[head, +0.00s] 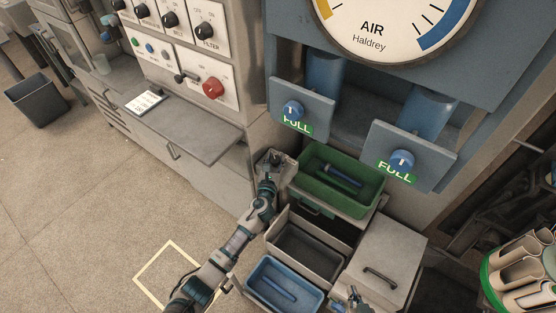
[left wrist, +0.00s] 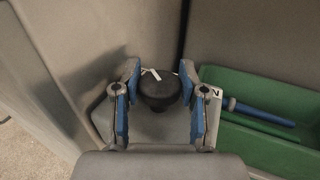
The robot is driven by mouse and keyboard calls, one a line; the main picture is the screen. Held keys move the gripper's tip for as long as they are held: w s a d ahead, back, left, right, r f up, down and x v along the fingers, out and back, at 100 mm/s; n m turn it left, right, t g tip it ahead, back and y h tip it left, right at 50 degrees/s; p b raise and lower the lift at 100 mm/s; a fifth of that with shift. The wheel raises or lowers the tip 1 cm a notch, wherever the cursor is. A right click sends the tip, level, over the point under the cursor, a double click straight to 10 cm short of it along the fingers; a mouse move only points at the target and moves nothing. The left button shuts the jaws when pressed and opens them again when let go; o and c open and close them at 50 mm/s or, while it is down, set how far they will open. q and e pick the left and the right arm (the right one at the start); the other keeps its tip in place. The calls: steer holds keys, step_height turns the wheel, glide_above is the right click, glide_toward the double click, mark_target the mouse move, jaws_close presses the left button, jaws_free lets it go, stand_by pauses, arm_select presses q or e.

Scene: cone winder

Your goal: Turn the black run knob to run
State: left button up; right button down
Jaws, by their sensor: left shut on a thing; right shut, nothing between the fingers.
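The black run knob (left wrist: 160,92) sits on a small grey plate (left wrist: 165,126) in the left wrist view. A white mark shows on its top edge, and a letter that looks like N stands at the plate's right side. My left gripper (left wrist: 159,95) is shut on the knob, one blue-padded finger on each side. In the head view my left gripper (head: 269,180) is at the small plate (head: 281,164) left of the green bin, and it hides most of the knob. My right gripper (head: 354,296) is shut and empty at the bottom edge.
A green bin (head: 374,199) with a blue rod stands right of the plate. A grey open drawer (head: 304,262) and a blue tray (head: 316,296) are below it. A panel with knobs and a red button (head: 213,88) is at upper left.

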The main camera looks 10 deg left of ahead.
arm_select(q)
steer(key=shift+f, duration=0.15)
steer(key=shift+a+f, duration=0.1)
steer(key=shift+a, duration=0.3)
steer(key=shift+d, duration=0.5)
steer(key=shift+a, duration=0.25)
arm_select(e)
steer(key=shift+a+r, duration=0.1)
steer(key=shift+a, duration=0.55)
arm_select(q)
steer(key=shift+d, duration=0.15)
arm_select(e)
steer(key=shift+d, duration=0.2)
arm_select(q)
steer(key=o, duration=1.1)
arm_select(e)
steer(key=shift+a, duration=0.15)
